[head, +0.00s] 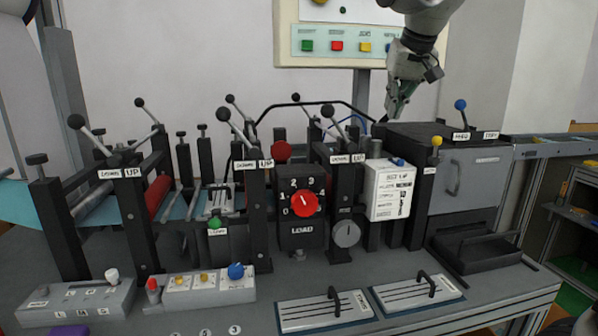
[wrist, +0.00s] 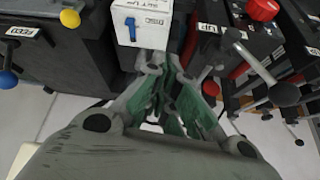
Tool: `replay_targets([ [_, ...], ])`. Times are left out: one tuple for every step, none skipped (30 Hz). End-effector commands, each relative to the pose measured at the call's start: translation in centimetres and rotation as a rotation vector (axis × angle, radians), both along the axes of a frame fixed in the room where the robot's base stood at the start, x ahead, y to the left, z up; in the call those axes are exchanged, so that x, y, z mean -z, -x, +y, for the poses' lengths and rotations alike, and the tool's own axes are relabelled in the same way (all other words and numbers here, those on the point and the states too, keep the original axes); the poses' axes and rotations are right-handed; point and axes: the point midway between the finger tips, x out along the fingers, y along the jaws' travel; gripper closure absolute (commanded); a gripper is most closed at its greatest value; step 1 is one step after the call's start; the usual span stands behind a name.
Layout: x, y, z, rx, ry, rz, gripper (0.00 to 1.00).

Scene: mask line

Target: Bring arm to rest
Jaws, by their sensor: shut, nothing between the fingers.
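My gripper (head: 396,104) hangs above the back right of the machine line in the head view, with its fingers pointing down. In the wrist view my gripper (wrist: 170,128) shows its green-padded fingers close together, with nothing between them. It is apart from the levers and boxes around it. My arm comes down from the top right of the head view.
The machine line has a red dial (head: 304,203), a white setup box (head: 390,189), several upright levers and a dark feed box (head: 462,175). A button panel (head: 336,46) is on the wall left of my arm. Free air surrounds my gripper.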

Motion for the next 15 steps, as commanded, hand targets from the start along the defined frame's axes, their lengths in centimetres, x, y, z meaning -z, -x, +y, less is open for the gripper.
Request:
replay_targets([
  [2.2,2.6,-1.8,-0.035,0.028,0.036,1.0],
  [3.6,4.2,-2.8,-0.06,0.045,0.058,1.0],
  [5.5,6.5,-4.1,-0.088,0.062,0.087,1.0],
  [6.9,8.3,-5.2,-0.106,0.072,0.107,1.0],
  [8.3,10.2,-6.2,-0.121,0.08,0.127,1.0],
  [10.0,12.7,-7.5,-0.135,0.088,0.15,1.0],
  [11.4,14.5,-8.5,-0.139,0.09,0.166,1.0],
  [12.6,16.3,-9.3,-0.14,0.09,0.179,1.0],
  [14.1,18.7,-10.3,-0.132,0.087,0.195,1.0],
  [15.2,20.3,-11.0,-0.119,0.081,0.204,1.0],
  [16.2,21.8,-11.6,-0.101,0.073,0.21,1.0],
  [17.2,23.6,-12.3,-0.07,0.063,0.213,1.0],
  [17.7,24.6,-12.8,-0.051,0.058,0.211,1.0],
  [18.0,25.3,-13.2,-0.032,0.054,0.207,1.0],
  [18.1,26.0,-13.6,-0.011,0.051,0.193,1.0],
])
